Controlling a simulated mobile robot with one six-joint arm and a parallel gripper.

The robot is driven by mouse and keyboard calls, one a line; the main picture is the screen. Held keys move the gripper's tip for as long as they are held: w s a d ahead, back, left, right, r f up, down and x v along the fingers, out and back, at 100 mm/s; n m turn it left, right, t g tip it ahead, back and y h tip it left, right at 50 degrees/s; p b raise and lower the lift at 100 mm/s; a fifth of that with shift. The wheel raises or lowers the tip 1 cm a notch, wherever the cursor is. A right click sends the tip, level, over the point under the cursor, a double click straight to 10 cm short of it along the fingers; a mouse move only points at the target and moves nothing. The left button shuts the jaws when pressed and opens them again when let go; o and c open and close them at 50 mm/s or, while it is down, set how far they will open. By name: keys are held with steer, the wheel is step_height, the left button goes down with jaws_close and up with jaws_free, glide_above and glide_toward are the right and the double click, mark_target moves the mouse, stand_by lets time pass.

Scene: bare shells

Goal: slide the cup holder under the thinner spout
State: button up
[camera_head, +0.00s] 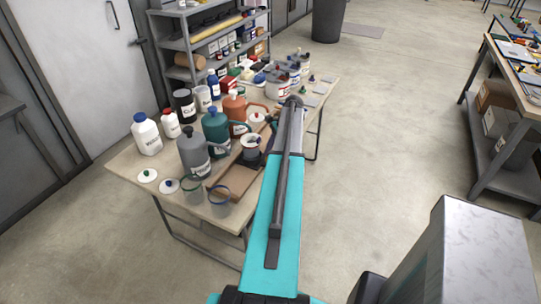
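A grey can (195,152), a teal can (215,132) and an orange can (236,112) stand in a row on the table, with spouts or handles pointing right. I cannot tell which spout is thinner. A small pale cup (250,147) with a dark mark stands right of the teal can, seemingly in a holder that I cannot make out clearly. A flat brown tray (233,183) lies in front of it. My gripper (268,135) seems to be the dark part beside the cup, mostly hidden behind my teal arm. Its fingers and any contact do not show.
The table (128,163) also holds a white bottle (147,135), lids, two clear glasses (219,197) and several pots at the back. A grey shelf (180,45) stands behind it. Open floor lies right, before another loaded bench (488,60).

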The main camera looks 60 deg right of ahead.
steer(key=b+v, duration=0.3)
steer(key=v, duration=1)
steer(key=shift+r, duration=0.25)
steer(key=shift+s, duration=0.1)
